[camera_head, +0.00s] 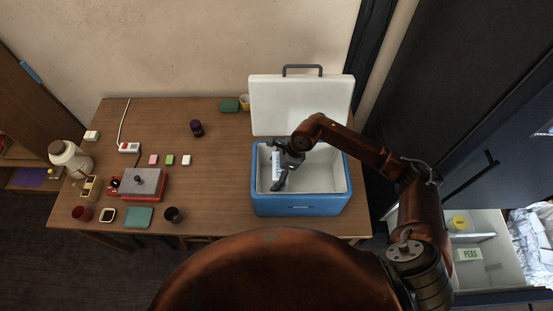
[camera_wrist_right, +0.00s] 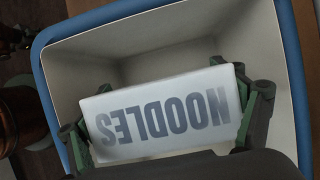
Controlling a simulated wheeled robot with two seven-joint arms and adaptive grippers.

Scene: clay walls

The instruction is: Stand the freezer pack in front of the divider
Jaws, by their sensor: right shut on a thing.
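A white pack marked NOODLES (camera_wrist_right: 165,112) is between the fingers of my right gripper (camera_wrist_right: 166,122), which is shut on it. Its lettering is upside down in the wrist view. In the head view the pack (camera_head: 276,165) is at the left part of the open blue cooler (camera_head: 300,205); I cannot tell whether it touches the cooler floor. A white divider (camera_head: 470,237) crosses the open freezer drawer (camera_head: 490,278) at lower right. A pale pack marked PEAS (camera_head: 468,254) is in the drawer, on the near side of the divider. My left gripper is not in view.
The cooler's white lid (camera_head: 300,105) stands open behind it. A yellow-topped tub (camera_head: 459,222) is beyond the divider, and crinkled silvery bags (camera_head: 530,240) lie at the drawer's right. The wooden table (camera_head: 225,170) is clear just left of the cooler.

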